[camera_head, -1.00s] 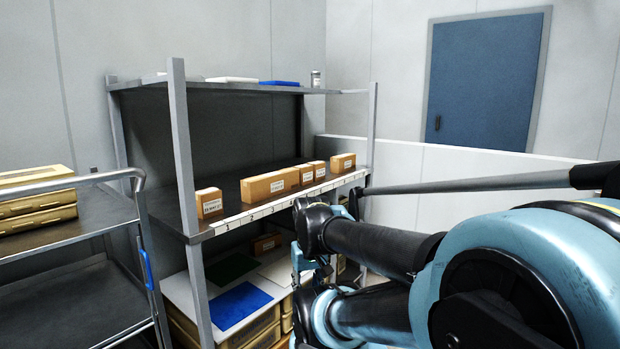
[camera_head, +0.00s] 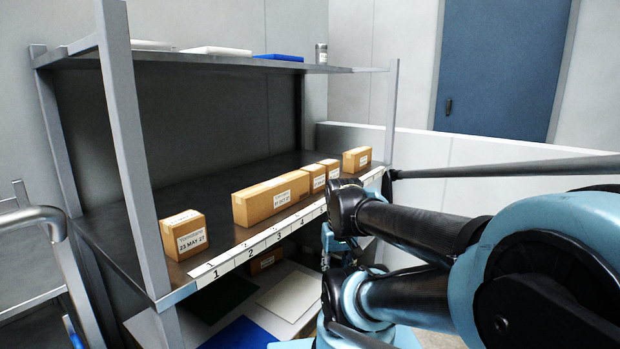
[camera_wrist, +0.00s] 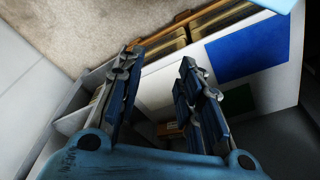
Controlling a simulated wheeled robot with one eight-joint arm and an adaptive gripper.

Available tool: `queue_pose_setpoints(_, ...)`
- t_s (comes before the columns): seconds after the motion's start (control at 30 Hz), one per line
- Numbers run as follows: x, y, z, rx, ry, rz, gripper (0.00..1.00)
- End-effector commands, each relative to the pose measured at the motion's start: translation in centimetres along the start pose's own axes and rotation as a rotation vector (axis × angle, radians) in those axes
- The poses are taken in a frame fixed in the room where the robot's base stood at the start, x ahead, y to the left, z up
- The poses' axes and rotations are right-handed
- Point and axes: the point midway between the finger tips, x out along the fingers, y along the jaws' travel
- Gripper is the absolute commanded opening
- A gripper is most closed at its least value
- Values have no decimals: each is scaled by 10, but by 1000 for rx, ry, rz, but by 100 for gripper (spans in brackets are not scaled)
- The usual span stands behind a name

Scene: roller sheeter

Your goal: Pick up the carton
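Several brown cartons stand in a row on the middle shelf in the head view. A small carton (camera_head: 183,235) with a white label dated 23 May stands apart at the left, behind mark 1. A long carton (camera_head: 270,199) stands to its right, then two small cartons (camera_head: 317,177) and (camera_head: 331,170), and one more carton (camera_head: 356,160) at the far right. My gripper (camera_wrist: 160,68) shows in the wrist view with its two fingers apart and nothing between them. It points down past the lower shelf. In the head view my arm hides most of it.
The shelf's front strip (camera_head: 280,235) carries numbers. Metal posts (camera_head: 135,150) stand at the shelf corners. A carton (camera_head: 265,261) and flat blue and white sheets (camera_head: 240,333) lie below. A cart rail (camera_head: 30,217) is at the left. The upper shelf (camera_head: 200,62) overhangs the cartons.

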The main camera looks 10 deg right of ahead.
Motion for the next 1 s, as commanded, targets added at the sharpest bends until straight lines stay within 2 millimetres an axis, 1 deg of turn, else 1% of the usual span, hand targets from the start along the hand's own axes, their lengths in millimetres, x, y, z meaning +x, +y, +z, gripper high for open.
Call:
queue_pose_setpoints(0.3, 0, 0, 0, 0, 0, 0, 33)
queue_pose_setpoints(0.33, 0, 0, 0, 0, 0, 0, 36)
queue_pose_setpoints(0.37, 0, 0, 0, 0, 0, 0, 42)
queue_pose_setpoints(0.4, -4, 0, 3, 1, 6, 0, 51)
queue_pose_setpoints(0.43, -7, 0, 6, 3, 10, 0, 58)
queue_pose_setpoints(0.5, -14, 0, 2, 13, 9, 0, 73)
queue_pose_setpoints(0.53, -18, 0, -2, 21, 7, 0, 73)
queue_pose_setpoints(0.67, -44, 0, -28, 75, -6, 0, 73)
queue_pose_setpoints(0.8, -80, 1, -66, 156, -26, 2, 73)
queue_pose_setpoints(0.97, -118, 2, -113, 250, -49, 5, 73)
queue_pose_setpoints(1.0, -128, 3, -124, 273, -55, 6, 73)
